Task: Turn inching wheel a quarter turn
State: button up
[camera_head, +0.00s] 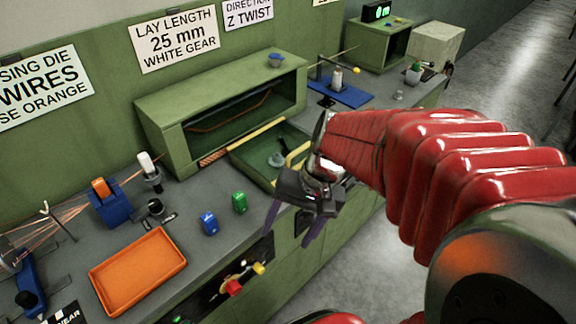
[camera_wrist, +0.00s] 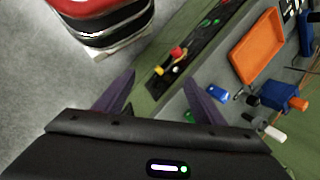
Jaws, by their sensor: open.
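A small red and yellow control (camera_head: 236,285) sticks out from the dark front panel of the bench. It also shows in the wrist view (camera_wrist: 177,54), ahead of and between my fingers; I cannot tell for sure that it is the inching wheel. A yellow knob (camera_head: 258,268) sits beside it. My gripper (camera_head: 287,240) is open and empty, its purple fingers pointing down in front of the bench edge. In the wrist view the fingers (camera_wrist: 158,80) are spread apart and touch nothing. The gripper is apart from the control, to its upper right in the head view.
An orange tray (camera_head: 138,270), a blue block (camera_head: 208,223), a green block (camera_head: 239,203) and a blue holder (camera_head: 110,206) stand on the grey bench top. A green open-fronted housing (camera_head: 160,127) stands behind. Floor (camera_head: 350,262) in front of the bench is clear.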

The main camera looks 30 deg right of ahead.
jog(key=w+d+f+m+t+y, duration=0.4)
jog(key=d+f+m+t+y, duration=0.3)
jog(key=d+f+m, duration=0.55)
jog(key=s+d+f+m+t+h, duration=0.2)
jog(key=d+f+m+t, duration=0.2)
jog(key=f+m, duration=0.3)
jog(key=s+d+f+m+t+h, duration=0.2)
jog(key=d+f+m+t+h, duration=0.1)
jog(key=d+f+m+t, duration=0.2)
notch_tip(320, 180, down, 2)
jog(key=d+m, duration=0.2)
jog(key=m, duration=0.1)
jog(key=shift+d, duration=0.25)
jog(key=shift+w+a, duration=0.1)
jog(key=shift+w, duration=0.05)
jog(key=x, duration=1.3)
jog(key=shift+w+r, duration=0.2)
jog(key=shift+w, duration=0.1)
jog(key=shift+c, duration=0.3)
